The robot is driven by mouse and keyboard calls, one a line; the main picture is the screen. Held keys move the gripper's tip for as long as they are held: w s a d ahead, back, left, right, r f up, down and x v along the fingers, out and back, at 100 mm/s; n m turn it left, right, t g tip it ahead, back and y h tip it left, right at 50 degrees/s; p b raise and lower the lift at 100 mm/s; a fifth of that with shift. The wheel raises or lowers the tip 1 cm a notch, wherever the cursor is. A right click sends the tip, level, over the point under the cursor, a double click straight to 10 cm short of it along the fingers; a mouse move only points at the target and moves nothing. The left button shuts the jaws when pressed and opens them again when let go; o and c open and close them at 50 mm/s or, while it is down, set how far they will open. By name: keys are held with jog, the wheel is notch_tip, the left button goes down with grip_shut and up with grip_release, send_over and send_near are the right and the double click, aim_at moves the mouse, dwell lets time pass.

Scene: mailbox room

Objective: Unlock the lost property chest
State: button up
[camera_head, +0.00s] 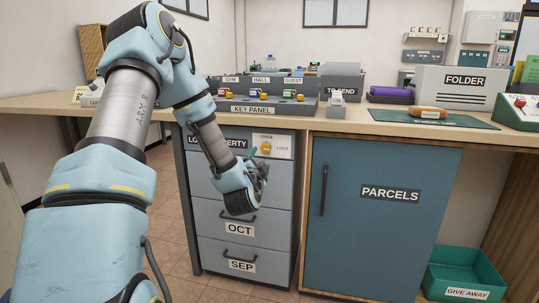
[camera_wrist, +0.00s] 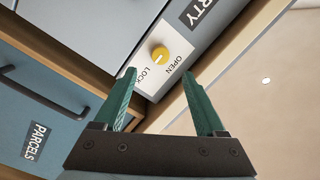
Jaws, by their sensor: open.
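The lost property chest (camera_head: 205,185) is a grey drawer unit under the counter; my arm partly hides its top label. At its upper right is a white plate (camera_head: 285,140) marked OPEN and LOCK, with a round yellow knob (camera_head: 265,147). In the wrist view the yellow knob (camera_wrist: 159,54) shows a pale mark, but I cannot tell which word it points to. My gripper (camera_head: 256,158) is in front of the chest, close to the plate. In the wrist view my gripper (camera_wrist: 158,75) has its green fingers apart and empty, with the knob visible beyond the gap between the tips.
Drawers OCT (camera_head: 240,229) and SEP (camera_head: 242,265) have protruding handles below. A blue PARCELS door (camera_head: 380,225) with a handle stands to the right. The counter (camera_head: 335,124) overhangs above, carrying the key panel (camera_head: 265,107). A green GIVE AWAY crate (camera_head: 465,275) sits on the floor.

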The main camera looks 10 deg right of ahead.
aim_at(265, 150)
jog(key=x, duration=0.9)
jog(key=shift+a, duration=0.1)
grip_shut()
dwell(0.4)
